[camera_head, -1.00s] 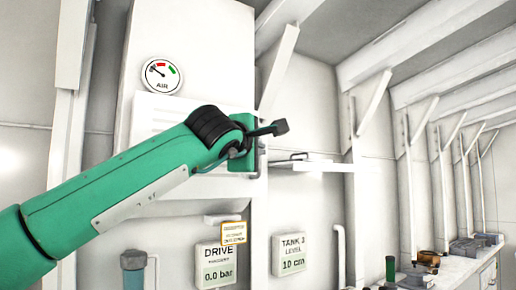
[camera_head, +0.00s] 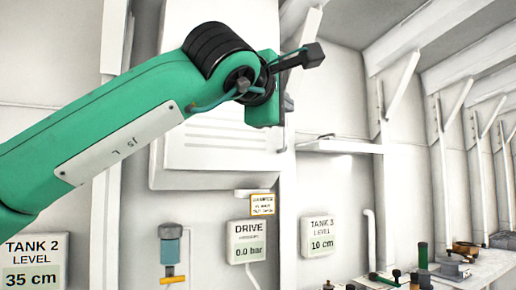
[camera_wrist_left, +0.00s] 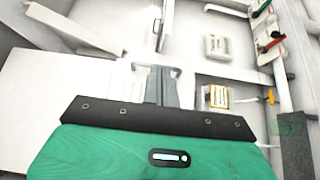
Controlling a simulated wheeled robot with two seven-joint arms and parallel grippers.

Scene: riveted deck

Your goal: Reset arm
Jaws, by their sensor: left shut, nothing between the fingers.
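My left arm comes in from the left in the head view, raised in front of a white wall cabinet (camera_head: 215,160). Its gripper (camera_head: 289,103) is at the far end of the green wrist, mostly hidden behind it and seen small. In the left wrist view the grey fingers of my left gripper (camera_wrist_left: 157,72) are together, with nothing held between them. My right gripper is not in view.
Signs read TANK 2 (camera_head: 33,262), DRIVE (camera_head: 247,241) and TANK 3 (camera_head: 318,237). A small white shelf (camera_head: 340,146) juts from the wall right of the wrist. A workbench (camera_head: 490,264) with several items stands lower right.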

